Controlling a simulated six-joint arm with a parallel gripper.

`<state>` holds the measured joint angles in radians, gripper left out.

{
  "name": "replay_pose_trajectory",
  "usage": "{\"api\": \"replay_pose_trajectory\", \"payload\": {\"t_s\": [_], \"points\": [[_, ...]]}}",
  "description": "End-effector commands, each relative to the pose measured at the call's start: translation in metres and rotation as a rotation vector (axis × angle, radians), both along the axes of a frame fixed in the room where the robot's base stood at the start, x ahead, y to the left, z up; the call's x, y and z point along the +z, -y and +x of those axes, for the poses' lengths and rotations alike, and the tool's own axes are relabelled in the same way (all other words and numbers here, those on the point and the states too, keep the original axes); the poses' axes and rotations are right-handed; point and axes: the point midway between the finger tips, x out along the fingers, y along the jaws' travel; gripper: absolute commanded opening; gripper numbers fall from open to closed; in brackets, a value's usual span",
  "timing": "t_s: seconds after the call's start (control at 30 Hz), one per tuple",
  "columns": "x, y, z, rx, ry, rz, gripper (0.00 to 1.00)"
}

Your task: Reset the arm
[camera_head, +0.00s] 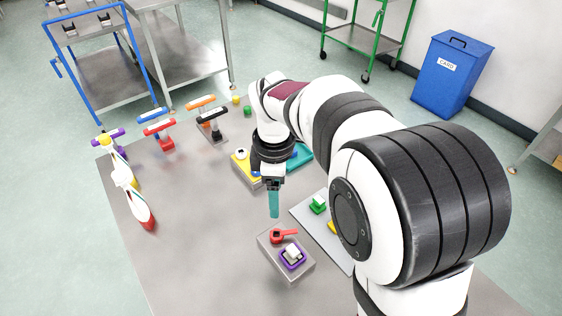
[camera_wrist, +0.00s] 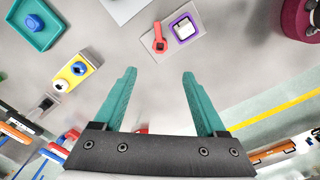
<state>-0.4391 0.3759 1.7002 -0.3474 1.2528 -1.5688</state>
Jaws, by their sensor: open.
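My gripper (camera_head: 274,200) hangs over the middle of the grey table with its teal fingers pointing down in the head view. In the wrist view the two fingers (camera_wrist: 160,75) are spread apart with only bare table between them. The gripper is open and empty. In the head view the fingers look like one strip, one nearly hiding the other.
A grey block (camera_head: 300,272) with a red lever and a purple-framed white piece stands near the gripper. Behind it are a yellow block (camera_wrist: 92,57) and teal tray (camera_wrist: 56,37). The front-left table is clear.

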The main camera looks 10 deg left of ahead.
Motion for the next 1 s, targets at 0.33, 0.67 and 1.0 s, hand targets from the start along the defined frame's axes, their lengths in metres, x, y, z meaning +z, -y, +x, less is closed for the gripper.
{"api": "replay_pose_trajectory", "payload": {"t_s": [0.33, 0.67, 1.0], "points": [[0.046, 0.103, -0.116, -1.127, -0.064, 0.059, 0.74], [0.024, 0.135, -0.232, -2.143, -0.184, 0.071, 0.74], [0.025, 0.135, -0.232, -2.141, -0.184, 0.070, 0.74]]}}
